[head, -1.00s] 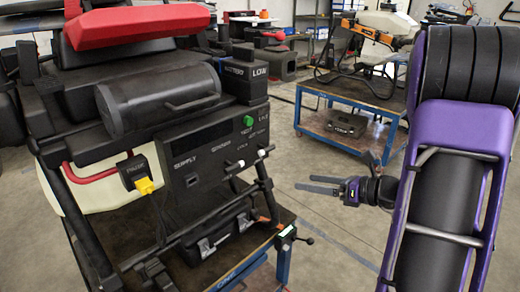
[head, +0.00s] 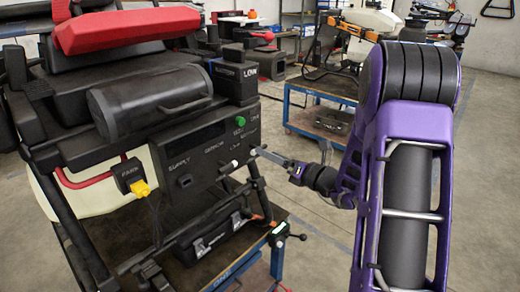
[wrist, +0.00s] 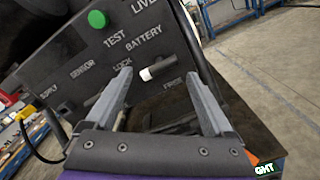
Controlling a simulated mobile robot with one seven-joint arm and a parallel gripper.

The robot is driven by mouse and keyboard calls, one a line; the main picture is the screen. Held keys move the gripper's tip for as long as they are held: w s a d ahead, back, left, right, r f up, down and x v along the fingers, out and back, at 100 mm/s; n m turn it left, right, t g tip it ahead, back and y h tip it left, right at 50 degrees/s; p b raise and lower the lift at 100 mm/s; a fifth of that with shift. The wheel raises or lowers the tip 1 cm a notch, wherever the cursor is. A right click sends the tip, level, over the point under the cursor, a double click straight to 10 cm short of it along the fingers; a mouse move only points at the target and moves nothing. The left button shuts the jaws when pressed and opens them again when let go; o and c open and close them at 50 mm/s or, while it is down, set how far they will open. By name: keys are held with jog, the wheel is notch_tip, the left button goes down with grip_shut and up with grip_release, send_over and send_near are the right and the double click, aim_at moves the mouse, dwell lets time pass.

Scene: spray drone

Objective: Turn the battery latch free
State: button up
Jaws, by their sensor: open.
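The battery latch (wrist: 160,69) is a short dark handle with a white tip on the black panel (wrist: 85,62), under the word BATTERY. Its white tip points left, toward the word LOCK; the word FREE is below right. In the wrist view my gripper (wrist: 152,69) is open, with one finger on each side of the latch. I cannot tell whether either finger touches it.
A green button (head: 239,121) is above. A yellow plug (head: 140,188) hangs at the left. A black frame bar (head: 260,190) stands close below my gripper. Open floor lies to the right.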

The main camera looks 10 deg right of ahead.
jog(key=shift+x, duration=2.35)
